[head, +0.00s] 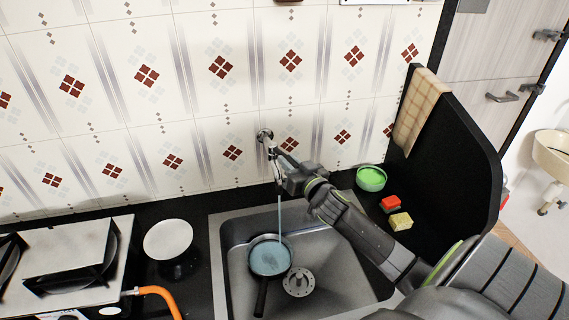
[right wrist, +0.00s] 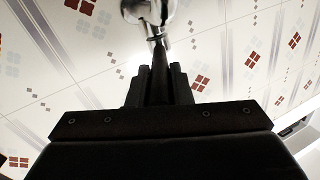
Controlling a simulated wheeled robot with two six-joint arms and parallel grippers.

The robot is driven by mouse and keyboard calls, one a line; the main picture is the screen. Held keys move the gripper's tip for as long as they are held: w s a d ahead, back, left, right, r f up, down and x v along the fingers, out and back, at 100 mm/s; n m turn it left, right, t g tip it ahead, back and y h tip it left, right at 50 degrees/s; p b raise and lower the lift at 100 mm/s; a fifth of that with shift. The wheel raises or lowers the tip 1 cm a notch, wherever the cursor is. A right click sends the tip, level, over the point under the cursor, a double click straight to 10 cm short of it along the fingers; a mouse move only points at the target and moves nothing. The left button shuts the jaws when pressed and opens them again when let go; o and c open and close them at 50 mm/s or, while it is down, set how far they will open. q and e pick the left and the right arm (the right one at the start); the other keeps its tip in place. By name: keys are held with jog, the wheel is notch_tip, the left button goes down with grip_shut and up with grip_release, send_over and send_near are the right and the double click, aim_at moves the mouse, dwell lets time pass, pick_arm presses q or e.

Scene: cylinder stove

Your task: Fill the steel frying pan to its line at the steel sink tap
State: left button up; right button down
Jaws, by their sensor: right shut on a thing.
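The steel frying pan (head: 264,286) sits in the steel sink (head: 340,270), its dark handle toward the front. Blue water (head: 269,257) covers its inside; I cannot make out the fill line. The wall tap (head: 265,137) is above, and a thin stream (head: 280,215) falls from it into the pan. My right gripper (head: 277,168) is at the tap, shut on a part of it that looks like its lever. In the right wrist view, the closed fingers (right wrist: 160,70) meet the chrome tap (right wrist: 153,12). My left gripper is not in view.
A stove (head: 75,250) with an orange hose (head: 158,291) and a white plate (head: 168,239) are left of the sink. A green bowl (head: 371,179), red sponge (head: 391,203) and yellow sponge (head: 401,221) are right of it, before a black partition (head: 450,140) with a cloth (head: 415,115).

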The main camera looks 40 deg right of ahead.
jog(key=shift+f, duration=0.1)
jog(key=c, duration=1.3)
grip_release()
jog(key=shift+s, duration=0.15)
jog(key=shift+s+b, duration=0.3)
jog(key=s+a+b, duration=0.1)
jog(key=s+b, duration=0.4)
jog(key=s, duration=1.1)
jog(key=shift+s+a, duration=0.25)
jog(key=shift+a, duration=0.15)
